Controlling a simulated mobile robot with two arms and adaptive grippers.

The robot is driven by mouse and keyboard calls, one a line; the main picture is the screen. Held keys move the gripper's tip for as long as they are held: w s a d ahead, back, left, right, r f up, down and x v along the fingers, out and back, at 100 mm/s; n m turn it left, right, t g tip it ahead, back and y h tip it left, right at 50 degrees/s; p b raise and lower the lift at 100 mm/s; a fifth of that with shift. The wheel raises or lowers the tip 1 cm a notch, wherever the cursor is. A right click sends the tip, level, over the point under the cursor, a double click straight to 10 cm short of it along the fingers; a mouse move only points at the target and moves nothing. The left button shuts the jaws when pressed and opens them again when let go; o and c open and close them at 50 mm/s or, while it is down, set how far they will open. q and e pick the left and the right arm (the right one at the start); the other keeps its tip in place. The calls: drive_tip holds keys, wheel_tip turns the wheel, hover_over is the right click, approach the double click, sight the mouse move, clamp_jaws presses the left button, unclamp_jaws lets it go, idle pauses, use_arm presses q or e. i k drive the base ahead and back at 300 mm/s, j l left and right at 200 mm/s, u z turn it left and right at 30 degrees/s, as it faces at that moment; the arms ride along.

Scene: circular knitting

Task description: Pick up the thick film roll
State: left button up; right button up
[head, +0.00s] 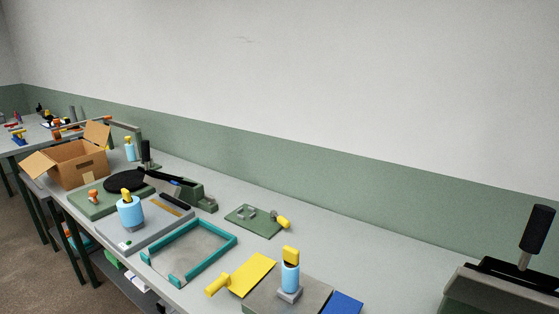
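No thing in view is clearly marked as the thick film roll. Several light-blue cylinders with yellow tops look like rolls. One (290,278) stands upright on a grey block at the front, above a grey plate. Another (130,214) stands on a grey board at the left, and looks the widest. A smaller one (130,152) stands farther back beside the cardboard box. I cannot tell from this view which is the thick one. Neither of my grippers is in view.
The long grey table (360,255) runs along the wall. On it are a teal-edged tray (204,276), an open cardboard box (78,163), a green plate (250,217), a yellow sheet (252,274) and a black-handled machine (500,290). The table's right middle is clear.

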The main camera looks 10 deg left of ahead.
sight(129, 208)
drive_tip(key=u, duration=1.45)
drive_tip(key=i+j+z, duration=0.4)
drive_tip(key=j, duration=0.25)
drive_tip(key=i+j+z, duration=0.2)
drive_tip(key=j, duration=0.15)
drive_tip(key=j+z, duration=0.2)
drive_tip(key=j, duration=0.15)
